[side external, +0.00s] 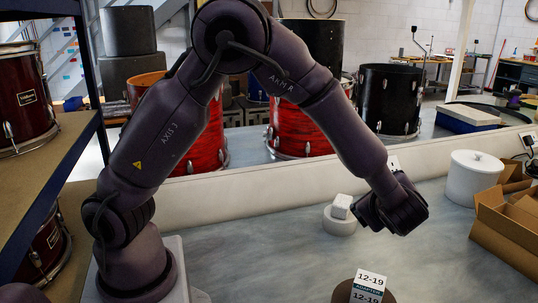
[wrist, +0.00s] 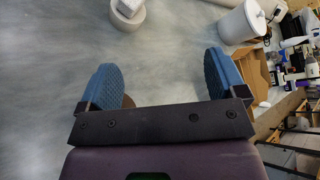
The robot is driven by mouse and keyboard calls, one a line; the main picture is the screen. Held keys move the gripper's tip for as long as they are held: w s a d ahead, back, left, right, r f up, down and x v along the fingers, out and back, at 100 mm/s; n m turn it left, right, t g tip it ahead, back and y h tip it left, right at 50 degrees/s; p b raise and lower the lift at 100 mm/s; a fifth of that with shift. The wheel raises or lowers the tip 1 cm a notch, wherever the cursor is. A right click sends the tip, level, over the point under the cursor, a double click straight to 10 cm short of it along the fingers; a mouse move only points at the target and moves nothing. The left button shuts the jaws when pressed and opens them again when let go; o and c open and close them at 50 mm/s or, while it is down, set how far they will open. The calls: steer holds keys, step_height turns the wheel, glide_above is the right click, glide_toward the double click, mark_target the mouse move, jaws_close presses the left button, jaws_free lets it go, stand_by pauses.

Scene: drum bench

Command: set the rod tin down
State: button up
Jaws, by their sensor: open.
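No label names a rod tin; the most tin-like thing is a white lidded canister (side external: 472,178). It stands upright on the bench at the right, next to cardboard boxes. It also shows at the top right of the wrist view (wrist: 240,22). My gripper (wrist: 162,88) is open, its two blue ridged pads wide apart with nothing held between them. In the side view its dark end hangs over the bench, left of the canister and apart from it; the fingers are not clear there.
A small white block (side external: 342,205) sits on a white ring or roll (side external: 339,222). A brown round object (side external: 345,290) with a 12-19 adapter card (side external: 368,287) is at the front. Open cardboard boxes (side external: 508,232) stand at the right.

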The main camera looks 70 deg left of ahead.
steer(key=s+a+r+n+g+h, duration=0.2)
steer(key=s+a+r+n+h, duration=0.15)
steer(key=s, duration=0.25)
steer(key=s+a+r+n+g+h, duration=0.2)
steer(key=s+r+n, duration=0.25)
steer(key=s, duration=0.25)
steer(key=s+d+r+n+t+h, duration=0.1)
steer(key=s+d+n+h, duration=0.1)
steer(key=s, duration=0.3)
steer(key=s+d+r+n+t+h, duration=0.1)
steer(key=s+r+n+t+h, duration=0.1)
steer(key=s+n+h, duration=0.2)
steer(key=shift+s+d+n, duration=0.35)
steer(key=shift+s+n, duration=0.35)
steer(key=shift+s, duration=0.45)
